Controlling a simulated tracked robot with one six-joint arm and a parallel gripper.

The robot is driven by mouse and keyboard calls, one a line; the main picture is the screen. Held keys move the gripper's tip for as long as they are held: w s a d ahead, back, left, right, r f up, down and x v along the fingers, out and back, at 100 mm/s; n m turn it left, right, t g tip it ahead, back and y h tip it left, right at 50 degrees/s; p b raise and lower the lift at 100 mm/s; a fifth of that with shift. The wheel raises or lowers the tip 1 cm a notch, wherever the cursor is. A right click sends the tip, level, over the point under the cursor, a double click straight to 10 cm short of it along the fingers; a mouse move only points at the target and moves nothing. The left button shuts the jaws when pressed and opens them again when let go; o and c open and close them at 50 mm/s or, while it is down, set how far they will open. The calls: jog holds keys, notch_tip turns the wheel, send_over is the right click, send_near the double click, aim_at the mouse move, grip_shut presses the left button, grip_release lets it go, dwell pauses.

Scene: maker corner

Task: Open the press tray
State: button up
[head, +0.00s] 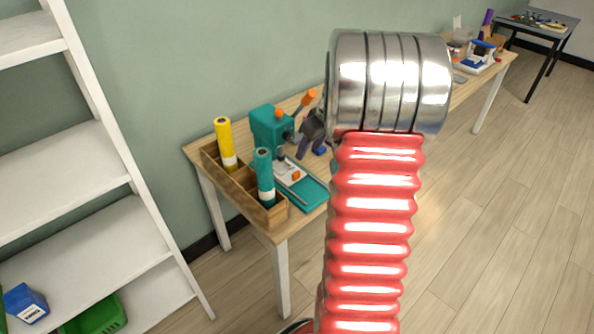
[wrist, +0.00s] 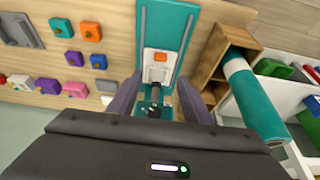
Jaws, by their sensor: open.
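The teal press (head: 270,128) stands on the wooden table. Its flat teal bed (head: 312,193) with grey rails extends toward the front right. On the bed sits a white press tray (head: 287,167) with an orange knob (head: 296,176). In the wrist view, the teal bed (wrist: 165,25), white tray (wrist: 157,72) and orange knob (wrist: 160,56) lie ahead of my fingers. My gripper (wrist: 157,84) is open, one finger on each side of the press, with nothing seen held. In the head view, my dark gripper (head: 312,130) is beside the press, partly hidden by my arm.
A wooden box (head: 240,188) with a yellow roll (head: 226,143) and a teal roll (head: 264,177) stands left of the bed. A white shelf (head: 90,230) stands at left. Open floor lies at right.

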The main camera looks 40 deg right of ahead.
aim_at(297, 172)
jog(key=shift+f, duration=0.1)
jog(key=x, duration=1.3)
jog(key=shift+f, duration=0.3)
jog(key=shift+c, duration=0.6)
grip_shut()
